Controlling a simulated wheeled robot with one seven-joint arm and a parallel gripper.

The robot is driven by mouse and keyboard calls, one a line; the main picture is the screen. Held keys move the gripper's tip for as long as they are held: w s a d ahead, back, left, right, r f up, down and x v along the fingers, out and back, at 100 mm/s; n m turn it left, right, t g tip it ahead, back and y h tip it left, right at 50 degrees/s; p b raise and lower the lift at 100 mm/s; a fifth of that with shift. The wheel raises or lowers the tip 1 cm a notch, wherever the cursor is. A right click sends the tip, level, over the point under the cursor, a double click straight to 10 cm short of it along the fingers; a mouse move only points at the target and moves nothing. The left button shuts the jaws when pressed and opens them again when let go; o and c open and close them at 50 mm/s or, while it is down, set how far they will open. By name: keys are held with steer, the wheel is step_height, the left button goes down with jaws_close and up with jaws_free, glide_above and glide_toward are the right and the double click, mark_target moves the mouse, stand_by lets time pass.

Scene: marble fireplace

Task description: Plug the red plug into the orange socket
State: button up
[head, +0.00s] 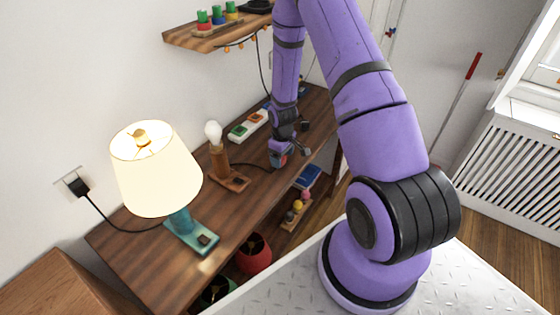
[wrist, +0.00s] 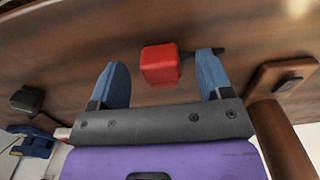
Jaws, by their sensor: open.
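The red plug (wrist: 160,65) lies on the brown wooden table, between the two blue fingers of my gripper (wrist: 162,72) in the wrist view. Gaps show on both sides of the plug, so the fingers are open around it and not closed on it. A dark cord end leaves the plug on its right. In the head view my gripper (head: 280,157) is low over the table and mostly hides the plug. The orange socket (head: 254,117) is on a white power strip (head: 231,137) behind and left of my gripper, with a green socket beside it. The strip's sockets look empty.
A wooden lamp with a bare bulb (head: 213,132) stands left of my gripper; its dark cable runs toward the plug. A lit lamp with a cream shade (head: 155,180) stands nearer. A wall shelf (head: 190,40) holds coloured pegs above. A dark block (wrist: 27,98) lies left in the wrist view.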

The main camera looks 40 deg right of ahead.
steer(key=shift+f, duration=0.75)
steer(key=c, duration=1)
steer(key=shift+o, duration=0.2)
steer(key=shift+r, duration=0.1)
steer(key=shift+r, duration=0.55)
steer(key=shift+s+a+r, duration=0.1)
steer(key=shift+s+r, duration=0.2)
steer(key=shift+r, duration=0.3)
steer(key=shift+s+a+r, duration=0.1)
steer(key=shift+s+r, duration=0.15)
steer(key=shift+r, duration=0.35)
steer(key=s+a+r, duration=0.1)
steer(key=s+a, duration=0.2)
steer(key=s, duration=1.1)
steer(key=shift+s+r, duration=0.15)
steer(key=shift+s, duration=0.1)
